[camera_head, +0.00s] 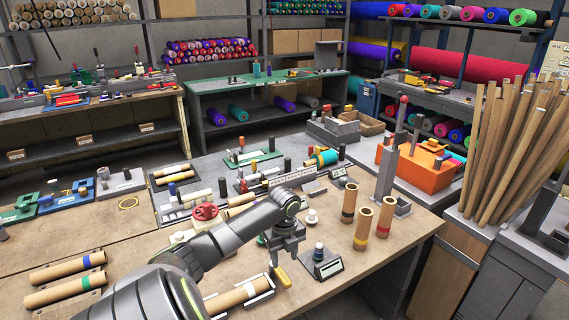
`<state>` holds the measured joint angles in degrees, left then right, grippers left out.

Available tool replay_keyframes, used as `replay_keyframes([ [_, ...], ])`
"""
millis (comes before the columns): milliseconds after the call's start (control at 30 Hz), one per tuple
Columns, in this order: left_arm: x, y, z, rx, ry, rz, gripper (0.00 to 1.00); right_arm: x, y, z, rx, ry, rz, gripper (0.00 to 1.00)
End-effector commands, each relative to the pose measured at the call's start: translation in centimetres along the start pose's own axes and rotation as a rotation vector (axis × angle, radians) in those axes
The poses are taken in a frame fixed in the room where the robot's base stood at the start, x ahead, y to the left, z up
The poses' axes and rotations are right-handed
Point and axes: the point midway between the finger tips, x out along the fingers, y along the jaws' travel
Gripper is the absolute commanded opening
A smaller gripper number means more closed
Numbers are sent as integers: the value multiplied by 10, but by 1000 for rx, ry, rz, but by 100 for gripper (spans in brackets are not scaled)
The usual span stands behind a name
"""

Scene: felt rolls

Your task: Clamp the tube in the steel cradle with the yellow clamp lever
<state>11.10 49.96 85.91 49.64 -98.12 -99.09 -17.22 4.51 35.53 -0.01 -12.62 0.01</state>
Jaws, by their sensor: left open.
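A brown cardboard tube (228,300) with a pale band lies in the steel cradle (268,284) at the bottom centre, near the front of the wooden bench. The yellow clamp lever (284,277) stands at the cradle's right end. My left gripper (284,261) points down just above the yellow lever, open and with nothing seen between its fingers. I cannot tell whether the fingers touch the lever. My left forearm hides part of the tube and cradle. My right gripper is not in view.
Several upright tubes (363,228) stand farther right. A red handwheel (205,211) is behind my arm. Two banded tubes (66,269) lie at the left. The front right of the bench is clear.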

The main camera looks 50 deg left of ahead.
Motion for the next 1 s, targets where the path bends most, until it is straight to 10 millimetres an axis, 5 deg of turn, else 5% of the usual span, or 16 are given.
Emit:
replay_keyframes([
  [200,-50,0,1,1,-5,-2,45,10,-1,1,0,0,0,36],
  [400,-79,0,0,1,-1,-2,45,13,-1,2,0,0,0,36],
  [1000,-87,0,0,0,1,0,45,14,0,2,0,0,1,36],
])
